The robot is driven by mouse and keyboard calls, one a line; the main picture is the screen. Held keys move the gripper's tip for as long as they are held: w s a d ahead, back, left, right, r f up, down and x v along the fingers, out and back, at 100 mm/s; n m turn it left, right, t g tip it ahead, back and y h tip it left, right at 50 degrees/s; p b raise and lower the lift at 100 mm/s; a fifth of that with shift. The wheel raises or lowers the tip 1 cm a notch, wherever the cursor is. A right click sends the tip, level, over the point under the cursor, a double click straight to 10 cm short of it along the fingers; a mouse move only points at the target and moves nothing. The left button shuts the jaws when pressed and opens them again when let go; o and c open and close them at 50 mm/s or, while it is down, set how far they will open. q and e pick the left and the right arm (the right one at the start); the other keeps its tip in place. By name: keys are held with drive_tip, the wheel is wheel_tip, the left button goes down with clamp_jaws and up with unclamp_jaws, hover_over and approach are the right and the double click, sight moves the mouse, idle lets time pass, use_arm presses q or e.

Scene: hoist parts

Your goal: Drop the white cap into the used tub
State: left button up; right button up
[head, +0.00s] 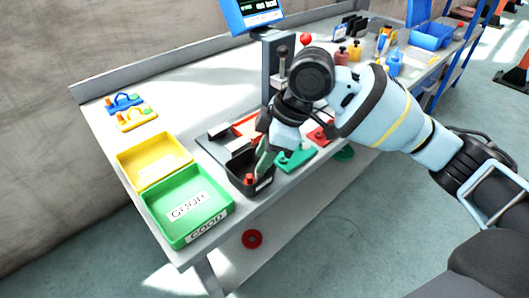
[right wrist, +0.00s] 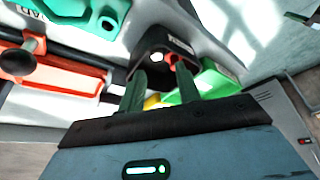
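The used tub is a small black open box (head: 238,178) at the bench's front edge, with a white label too small to read; it also shows in the right wrist view (right wrist: 150,42). The white cap (right wrist: 157,57) shows as a small round white spot inside the tub, beyond my fingertips, next to a red piece (right wrist: 174,61). My right gripper (head: 262,158) is right above the tub, pointing down. In the right wrist view its two fingers (right wrist: 160,72) stand apart, with a gap on both sides of the cap. My left gripper is out of view.
A green tray (head: 218,216) marked GOOD and a yellow tray (head: 128,158) stand left of the tub. A teal block (head: 295,160) and a red block (head: 322,134) lie to its right. A red ring (head: 252,239) lies below the bench top.

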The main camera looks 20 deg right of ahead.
drive_tip(key=p+v, duration=0.1)
drive_tip(key=v, duration=0.6)
drive_tip(key=shift+r, duration=0.35)
drive_tip(key=shift+d, duration=0.15)
